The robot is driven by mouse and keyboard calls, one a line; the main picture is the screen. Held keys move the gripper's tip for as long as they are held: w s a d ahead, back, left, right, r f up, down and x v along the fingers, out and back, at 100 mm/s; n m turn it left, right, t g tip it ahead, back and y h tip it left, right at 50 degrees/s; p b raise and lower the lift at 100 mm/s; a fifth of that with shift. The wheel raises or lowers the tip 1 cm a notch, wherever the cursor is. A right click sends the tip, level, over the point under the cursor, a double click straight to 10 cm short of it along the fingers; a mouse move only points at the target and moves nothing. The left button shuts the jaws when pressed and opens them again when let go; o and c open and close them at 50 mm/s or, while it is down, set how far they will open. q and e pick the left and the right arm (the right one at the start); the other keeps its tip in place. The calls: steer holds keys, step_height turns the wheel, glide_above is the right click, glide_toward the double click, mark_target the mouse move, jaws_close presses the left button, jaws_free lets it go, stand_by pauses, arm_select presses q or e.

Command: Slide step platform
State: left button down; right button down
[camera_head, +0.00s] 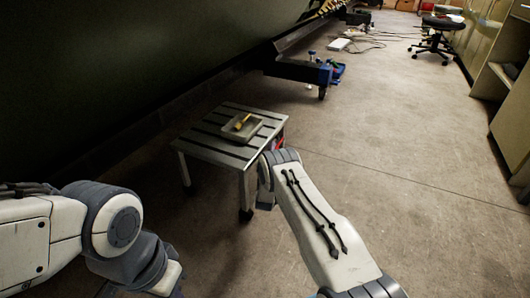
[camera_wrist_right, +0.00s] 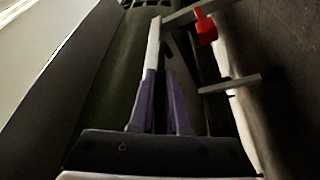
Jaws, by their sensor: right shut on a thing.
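The step platform (camera_head: 205,152), a low grey table-like stand with a slatted top and legs, stands on the floor beside the dark fuselage side. My right arm reaches to its right side in the head view and hides the right gripper there. In the right wrist view, my right gripper (camera_wrist_right: 160,78) has its purple fingers shut on a light grey bar (camera_wrist_right: 154,42) of the platform. My left arm is bent at the lower left of the head view, away from the platform, and its gripper does not show.
A shallow tray (camera_head: 258,127) with a yellow-handled tool (camera_head: 242,121) sits on the platform top. The dark fuselage (camera_head: 120,60) blocks the left. A blue stand (camera_head: 300,70) is behind the platform. Open concrete floor (camera_head: 400,140) lies to the right, with cabinets and a stool (camera_head: 438,35) beyond.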

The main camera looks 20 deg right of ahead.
steer(key=shift+w+a+r+y, duration=0.25)
steer(key=shift+w+a+y, duration=0.05)
steer(key=shift+w+a, duration=0.1)
steer(key=c, duration=0.9)
jaws_free()
steer(key=shift+a+t, duration=0.1)
steer(key=shift+t, duration=0.2)
steer(key=shift+s, duration=0.1)
steer(key=shift+s+p, duration=0.3)
steer(key=shift+p, duration=0.1)
steer(key=p+v, duration=0.5)
steer(key=v, duration=0.4)
steer(key=shift+s+a+f, duration=0.2)
steer(key=shift+s+f, duration=0.05)
steer(key=shift+s, duration=0.1)
